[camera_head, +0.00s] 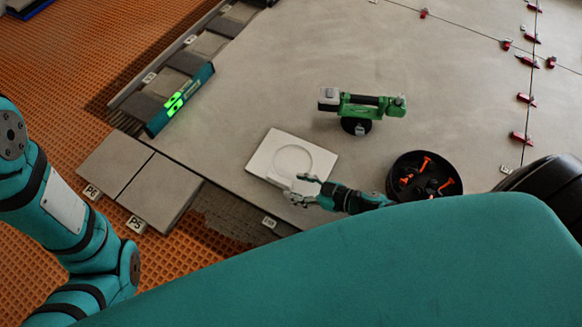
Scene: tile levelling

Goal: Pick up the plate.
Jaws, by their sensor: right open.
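The plate (281,152) is a pale, square slab with a round ring marked in its middle. It lies flat on the large grey tiles, near their front edge. My right gripper (303,188) is open at the plate's near right corner and covers a small part of it. I cannot tell whether the fingers touch the plate. My left arm shows at the left, but its gripper is not in view.
A green and black tool (362,105) stands behind the plate. A black bowl with orange pieces (424,176) is to the right. A teal level with green lights (180,100) lies at left. Loose grey tiles (160,192) are at front left. Red clips (521,138) line the right-hand joints.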

